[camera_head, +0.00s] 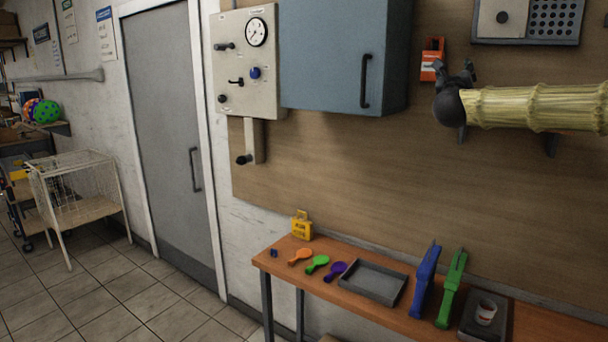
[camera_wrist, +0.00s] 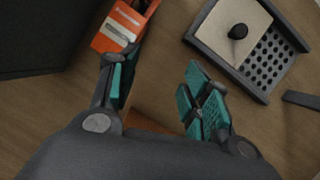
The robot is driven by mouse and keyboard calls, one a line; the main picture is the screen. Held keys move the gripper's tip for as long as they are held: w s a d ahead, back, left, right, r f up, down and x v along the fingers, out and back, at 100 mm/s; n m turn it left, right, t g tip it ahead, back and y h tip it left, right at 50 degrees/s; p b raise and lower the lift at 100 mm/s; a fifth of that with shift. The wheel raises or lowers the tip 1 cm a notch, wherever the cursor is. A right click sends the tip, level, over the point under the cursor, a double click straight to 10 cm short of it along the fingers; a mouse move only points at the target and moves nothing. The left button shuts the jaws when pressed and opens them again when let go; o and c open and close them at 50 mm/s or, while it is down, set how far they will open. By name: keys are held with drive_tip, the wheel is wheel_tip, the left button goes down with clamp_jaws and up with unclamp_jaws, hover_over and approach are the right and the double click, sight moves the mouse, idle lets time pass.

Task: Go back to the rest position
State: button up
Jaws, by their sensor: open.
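My gripper (camera_head: 456,75) is at the upper right of the head view, at the end of my arm in its pale yellow sleeve. It is raised in front of the brown wall panel, close to an orange box (camera_head: 432,59) in the picture. In the wrist view my gripper (camera_wrist: 160,90) has its two teal-padded fingers apart, with nothing between them. The orange box (camera_wrist: 124,24) shows beyond the left finger there. I cannot tell how far the fingers are from it.
A blue-grey cabinet (camera_head: 340,50) hangs left of my gripper. A panel with a round gauge (camera_head: 256,32) is beside it. Below, a wooden bench (camera_head: 395,318) holds a grey tray (camera_head: 366,281), coloured paddles, and blue (camera_head: 425,287) and green (camera_head: 451,290) tools.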

drive_tip(key=w+a+f+n+g+y+b, duration=0.1)
drive_tip(key=a+f+n+y, duration=0.45)
drive_tip(key=f, duration=1.05)
drive_tip(key=w+a+f+n+y, duration=0.1)
drive_tip(key=a+f+n+y, duration=0.1)
drive_tip(key=a+f+n, duration=1.05)
drive_tip(key=s+a+f+n+g+y, duration=0.15)
drive_tip(key=s+f, duration=0.25)
drive_tip(key=f, duration=0.7)
drive_tip(key=s+a+f+n+g+b, duration=0.15)
drive_tip(key=s+f, duration=0.25)
drive_tip(key=f, duration=0.7)
drive_tip(key=s+a+f+g+y, duration=0.1)
drive_tip(key=s+a+f+g, duration=0.15)
drive_tip(key=f, duration=0.85)
drive_tip(key=s+a+f+n+g+y, duration=0.15)
drive_tip(key=s+f+n+g, duration=0.55)
drive_tip(key=s+f, duration=1.75)
drive_tip(key=s+d+f+n+g, duration=0.1)
drive_tip(key=s+f+n+g, duration=0.1)
drive_tip(key=s, duration=0.8)
drive_tip(key=s+d+f+n+g+h+b, duration=0.1)
drive_tip(key=s+d+f+n, duration=0.1)
drive_tip(key=s, duration=0.9)
drive_tip(key=s+d+f+n+g+b, duration=0.1)
drive_tip(key=s+f+n, duration=0.3)
drive_tip(key=s, duration=0.6)
drive_tip(key=shift+s+d+f+n+g+h, duration=0.2)
drive_tip(key=shift+d+n+g+h, duration=0.15)
drive_tip(key=shift+d+n+g, duration=0.35)
